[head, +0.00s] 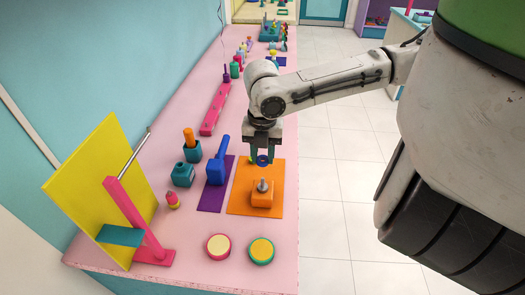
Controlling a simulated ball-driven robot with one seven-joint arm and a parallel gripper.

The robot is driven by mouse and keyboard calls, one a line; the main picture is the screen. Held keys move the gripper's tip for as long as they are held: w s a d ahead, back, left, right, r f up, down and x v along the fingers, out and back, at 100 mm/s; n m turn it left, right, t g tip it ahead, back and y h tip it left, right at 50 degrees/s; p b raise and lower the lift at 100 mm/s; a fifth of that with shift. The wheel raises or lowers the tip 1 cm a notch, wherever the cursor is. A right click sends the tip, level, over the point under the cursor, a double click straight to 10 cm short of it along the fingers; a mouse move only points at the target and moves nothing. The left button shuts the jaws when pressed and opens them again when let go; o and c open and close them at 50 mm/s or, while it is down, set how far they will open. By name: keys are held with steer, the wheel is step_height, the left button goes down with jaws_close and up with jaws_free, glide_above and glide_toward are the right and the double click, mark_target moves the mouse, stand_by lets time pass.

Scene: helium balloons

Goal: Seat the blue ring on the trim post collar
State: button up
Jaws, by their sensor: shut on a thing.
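My gripper (263,158) points down over the far part of the orange mat. It is shut on the blue ring (263,161), a small dark blue loop between the fingertips. An orange block with a short grey upright post (262,187) stands on the orange mat, nearer to the camera than the gripper. I take this to be the trim post, but its collar is too small to make out. The ring is apart from the post, beyond it in the picture. The fingers partly hide the ring.
The orange mat (239,202) lies on the pink table (196,268). Two round pots (218,247) sit in front. A pink stand (135,215) with a yellow panel is at left.

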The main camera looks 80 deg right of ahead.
steer(key=shift+f+b, duration=1.4)
steer(key=shift+f, duration=1.15)
steer(key=shift+f+b, duration=1.1)
steer(key=shift+f, duration=1.3)
steer(key=o, duration=1.1)
steer(key=shift+o, duration=0.2)
steer(key=shift+r, duration=0.1)
step_height(320, 180, up, 11)
steer(key=shift+f, duration=0.2)
stand_by(0.4)
